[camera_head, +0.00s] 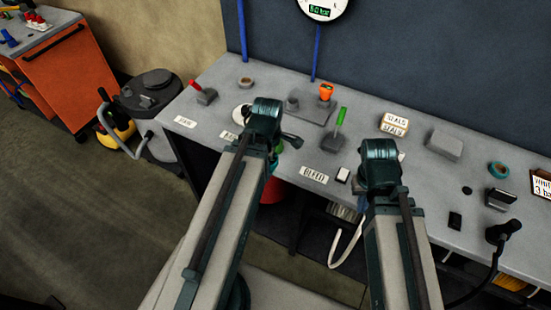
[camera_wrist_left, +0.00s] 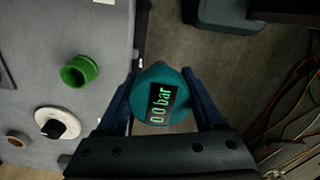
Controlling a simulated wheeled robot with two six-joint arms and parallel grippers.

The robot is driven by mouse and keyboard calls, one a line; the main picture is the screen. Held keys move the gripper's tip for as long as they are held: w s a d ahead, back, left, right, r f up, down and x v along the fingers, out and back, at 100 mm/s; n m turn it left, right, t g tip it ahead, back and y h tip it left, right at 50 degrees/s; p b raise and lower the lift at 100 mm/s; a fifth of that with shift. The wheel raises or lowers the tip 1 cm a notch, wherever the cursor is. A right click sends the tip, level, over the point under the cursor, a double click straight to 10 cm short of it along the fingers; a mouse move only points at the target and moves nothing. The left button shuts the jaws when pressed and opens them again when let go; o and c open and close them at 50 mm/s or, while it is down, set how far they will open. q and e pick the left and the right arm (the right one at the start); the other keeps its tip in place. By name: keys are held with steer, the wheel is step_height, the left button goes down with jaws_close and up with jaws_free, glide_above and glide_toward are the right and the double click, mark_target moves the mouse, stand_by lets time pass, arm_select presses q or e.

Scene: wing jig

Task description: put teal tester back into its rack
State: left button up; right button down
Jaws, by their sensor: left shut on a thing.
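The teal tester (camera_wrist_left: 158,96), a round body with a green "0.0 bar" readout, sits between the fingers of my left gripper (camera_wrist_left: 163,98) in the left wrist view. The gripper is shut on it beside the bench edge, with floor below. In the head view my left arm's dark end (camera_head: 265,120) is over the front of the bench and hides most of what it holds. A grey holder (camera_head: 311,108) with an orange-topped item stands behind it; I cannot tell whether this is the tester's rack. My right arm's end (camera_head: 381,165) is at the bench front; its fingers are hidden.
A green-handled lever (camera_head: 340,118), a red-handled lever (camera_head: 202,92), stacked labelled boxes (camera_head: 395,123) and a grey block (camera_head: 444,147) stand on the bench (camera_head: 437,195).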

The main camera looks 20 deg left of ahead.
arm_select(q)
steer(key=shift+s, duration=0.25)
steer(key=shift+r, duration=0.1)
steer(key=shift+r+p, duration=1.45)
steer(key=shift+p, duration=0.1)
